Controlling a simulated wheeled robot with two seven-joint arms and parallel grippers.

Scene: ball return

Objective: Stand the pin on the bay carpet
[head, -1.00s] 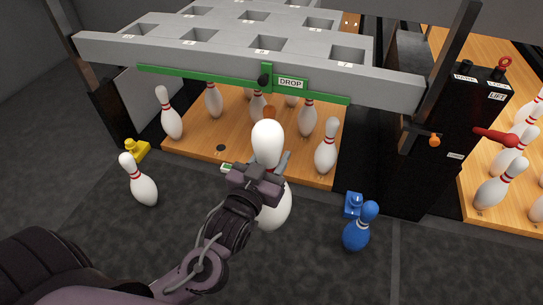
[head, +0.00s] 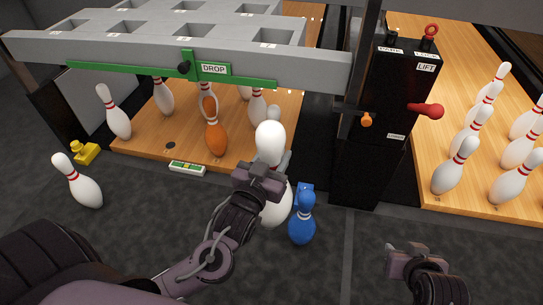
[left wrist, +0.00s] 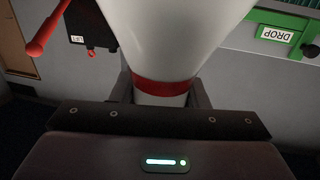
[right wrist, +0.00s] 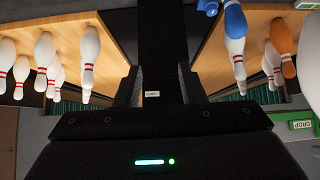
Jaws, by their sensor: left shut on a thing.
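My left gripper (head: 262,178) is shut on a large white pin (head: 274,207) and holds it about upright, head up, in front of the pin deck. In the left wrist view the white pin (left wrist: 170,40) is between the fingers near its red band. Whether its base touches the dark bay carpet (head: 130,235) I cannot tell. My right gripper (head: 410,262) is empty at lower right in the head view. The right wrist view shows its fingers (right wrist: 160,95) apart with nothing between them.
A blue pin (head: 302,225) stands close right of the held pin. Another white pin (head: 80,187) leans on the carpet at left, near a yellow block (head: 85,152). An orange pin (head: 215,138) and several white ones are on the deck. A black lift cabinet (head: 375,130) stands right.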

